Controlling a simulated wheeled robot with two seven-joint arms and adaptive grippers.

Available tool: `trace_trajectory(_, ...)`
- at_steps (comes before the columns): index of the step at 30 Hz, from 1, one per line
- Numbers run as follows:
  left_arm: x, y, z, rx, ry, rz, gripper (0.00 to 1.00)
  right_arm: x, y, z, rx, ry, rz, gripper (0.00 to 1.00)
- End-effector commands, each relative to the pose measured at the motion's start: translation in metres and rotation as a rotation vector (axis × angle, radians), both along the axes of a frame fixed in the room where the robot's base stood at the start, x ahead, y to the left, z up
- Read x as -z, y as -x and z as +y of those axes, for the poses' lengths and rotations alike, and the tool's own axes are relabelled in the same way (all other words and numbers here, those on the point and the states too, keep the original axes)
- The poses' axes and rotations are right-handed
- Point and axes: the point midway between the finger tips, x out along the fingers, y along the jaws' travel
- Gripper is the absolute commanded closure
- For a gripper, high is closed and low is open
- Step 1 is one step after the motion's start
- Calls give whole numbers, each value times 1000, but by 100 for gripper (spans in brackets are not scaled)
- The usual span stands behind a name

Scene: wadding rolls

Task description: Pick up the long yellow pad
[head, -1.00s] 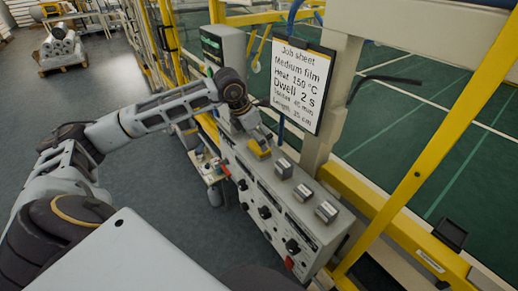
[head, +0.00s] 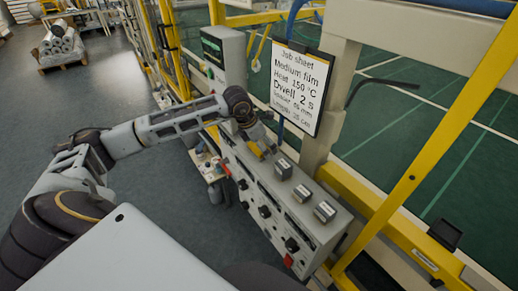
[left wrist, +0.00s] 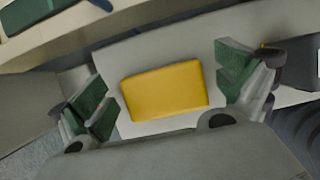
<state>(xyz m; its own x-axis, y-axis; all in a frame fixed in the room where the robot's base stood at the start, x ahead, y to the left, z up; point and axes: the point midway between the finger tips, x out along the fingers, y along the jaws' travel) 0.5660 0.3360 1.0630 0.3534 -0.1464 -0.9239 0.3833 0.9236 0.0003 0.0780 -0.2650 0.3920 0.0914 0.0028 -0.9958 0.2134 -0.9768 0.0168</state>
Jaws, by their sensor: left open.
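The yellow pad (left wrist: 165,91) lies on the flat light-grey top of the control box (left wrist: 130,55). In the left wrist view it sits between the two green-padded fingers of my left gripper (left wrist: 168,90), with a gap on each side. The gripper is open and not touching the pad. In the head view, my left gripper (head: 258,140) is over the far end of the control box (head: 325,232), and only part of the yellow pad (head: 255,150) shows beneath it. My right gripper is not in view.
Several small metal blocks, one of them here (head: 283,168), stand on the box top nearer to me. Knobs line the box front. A job sheet (head: 299,88) hangs on a post behind. A yellow rail (head: 385,215) runs along the right side.

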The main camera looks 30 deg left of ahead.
Motion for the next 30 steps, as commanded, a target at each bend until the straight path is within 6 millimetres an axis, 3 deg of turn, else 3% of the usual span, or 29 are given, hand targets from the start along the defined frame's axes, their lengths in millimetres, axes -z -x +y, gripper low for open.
trace_trajectory(9, 0, 0, 0, 0, 0, 0, 0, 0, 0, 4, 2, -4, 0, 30)
trace_trajectory(21, 0, 0, 0, 0, 0, 0, 48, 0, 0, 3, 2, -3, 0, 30)
trace_trajectory(30, -3, 0, 0, 0, 0, -1, 48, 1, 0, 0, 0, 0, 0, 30)
